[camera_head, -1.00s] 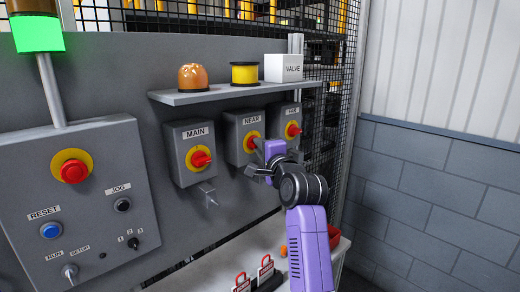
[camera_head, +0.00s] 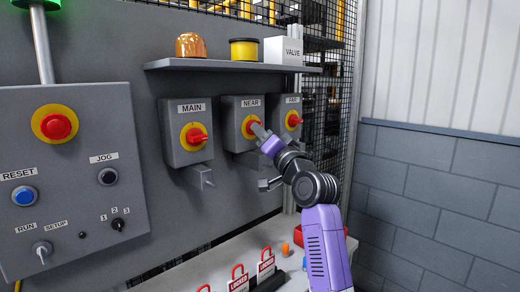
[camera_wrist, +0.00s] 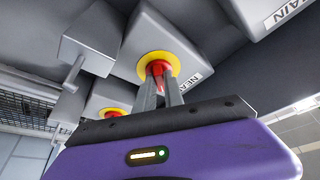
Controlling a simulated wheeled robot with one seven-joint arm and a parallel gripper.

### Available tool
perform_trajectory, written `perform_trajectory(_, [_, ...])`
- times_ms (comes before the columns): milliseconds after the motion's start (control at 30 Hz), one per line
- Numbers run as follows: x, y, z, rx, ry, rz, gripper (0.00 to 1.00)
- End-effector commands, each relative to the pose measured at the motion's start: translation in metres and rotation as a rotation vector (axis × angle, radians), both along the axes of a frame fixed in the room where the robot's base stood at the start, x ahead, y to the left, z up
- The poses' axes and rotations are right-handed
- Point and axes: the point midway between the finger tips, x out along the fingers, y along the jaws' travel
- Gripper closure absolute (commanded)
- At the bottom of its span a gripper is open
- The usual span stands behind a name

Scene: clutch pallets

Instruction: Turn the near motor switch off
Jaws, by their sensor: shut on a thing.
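The near motor switch (camera_head: 243,123) is a grey box labelled NEAR with a yellow disc and a red handle, mounted on the grey panel between the MAIN and FAR boxes. In the wrist view its red handle (camera_wrist: 158,68) sits between the two fingers of my gripper (camera_wrist: 160,80), with the yellow ring around it. My gripper (camera_head: 258,129) is shut on this red handle. In the head view the fingers reach it from the lower right and cover part of the handle, so its angle is hard to tell.
The MAIN switch (camera_head: 188,133) is to the left and the FAR switch (camera_head: 289,122) to the right. A shelf (camera_head: 222,63) with an orange lamp, a yellow spool and a VALVE box runs above. Red lockout tags (camera_head: 266,262) stand on the ledge below.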

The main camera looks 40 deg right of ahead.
Motion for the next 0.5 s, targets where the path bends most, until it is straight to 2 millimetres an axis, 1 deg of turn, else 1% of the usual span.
perform_trajectory(33, [-0.0007, -0.0025, -0.0101, -0.044, -0.003, -0.002, 1.0])
perform_trajectory(500, [-0.0001, -0.0055, -0.0107, -0.459, -0.014, -0.001, 1.0])
